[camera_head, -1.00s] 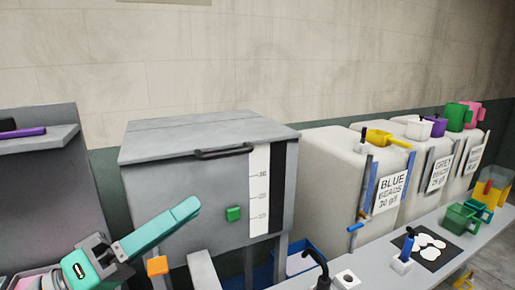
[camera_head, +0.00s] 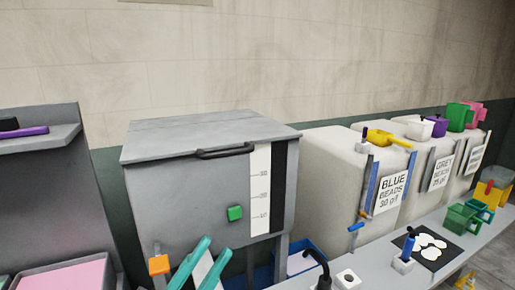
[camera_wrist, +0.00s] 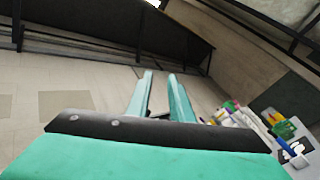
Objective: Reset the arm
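My gripper (camera_head: 217,247) shows at the bottom of the head view as two teal fingers pointing up and to the right, in front of the grey press cabinet. In the wrist view the fingers of my gripper (camera_wrist: 160,74) stand apart with a clear gap and nothing between them. It is open and empty. The rest of my arm is out of the head view.
The grey cabinet (camera_head: 185,190) has a black handle and a green button (camera_head: 235,213). An orange block (camera_head: 159,265) is left of my fingers. White bead bins (camera_head: 340,160) stand right, behind a bench (camera_head: 385,272) holding scoops (camera_head: 460,218).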

